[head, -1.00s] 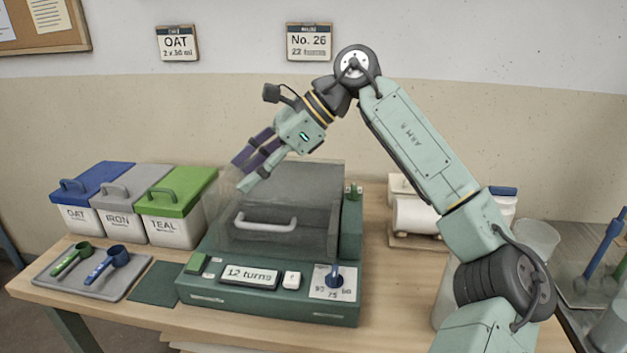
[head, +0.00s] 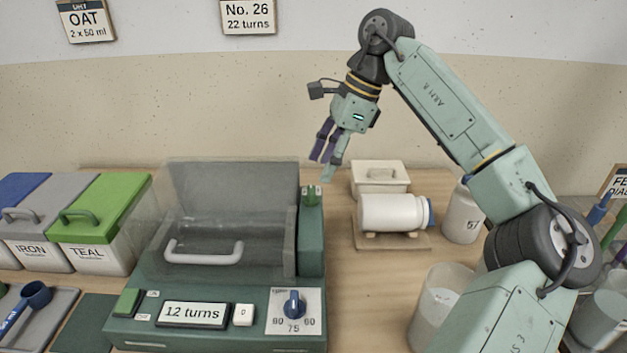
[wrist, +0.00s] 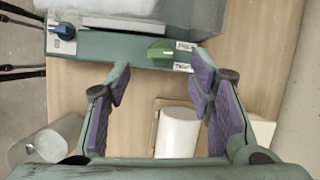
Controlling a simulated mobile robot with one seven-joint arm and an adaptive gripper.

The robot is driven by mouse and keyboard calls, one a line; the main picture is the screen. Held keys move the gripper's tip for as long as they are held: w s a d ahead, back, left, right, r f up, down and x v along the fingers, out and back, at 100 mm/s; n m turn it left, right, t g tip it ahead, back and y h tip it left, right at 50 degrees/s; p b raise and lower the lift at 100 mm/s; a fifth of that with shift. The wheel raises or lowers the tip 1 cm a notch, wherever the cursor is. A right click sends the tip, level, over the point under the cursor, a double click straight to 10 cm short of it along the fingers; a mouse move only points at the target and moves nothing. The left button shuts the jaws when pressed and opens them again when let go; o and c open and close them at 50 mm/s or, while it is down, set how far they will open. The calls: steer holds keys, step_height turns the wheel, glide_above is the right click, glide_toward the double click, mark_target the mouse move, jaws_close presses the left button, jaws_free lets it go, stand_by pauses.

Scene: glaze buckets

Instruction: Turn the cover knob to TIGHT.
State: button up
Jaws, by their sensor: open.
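The green cover knob (head: 311,193) sits on top of the green post at the right of the machine. In the wrist view the knob (wrist: 160,52) lies just beyond and between my fingertips, with a small label beside it. The label's lower word reads TIGHT; the upper word is unclear. I cannot tell which word the knob points to. The clear cover (head: 225,205) with its pale handle is over the machine.
A blue dial (head: 294,303) sits on the front panel beside the "12 turns" display (head: 194,314). A white jar (head: 390,213) lies on a stand right of the machine, with a pale lidded box (head: 380,178) behind. Lidded buckets (head: 95,225) stand at left.

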mark_target(311, 189)
steer(key=p+x, duration=0.1)
steer(key=x, duration=0.5)
steer(key=shift+a+f, duration=0.1)
steer(key=shift+c, duration=0.2)
jaws_close()
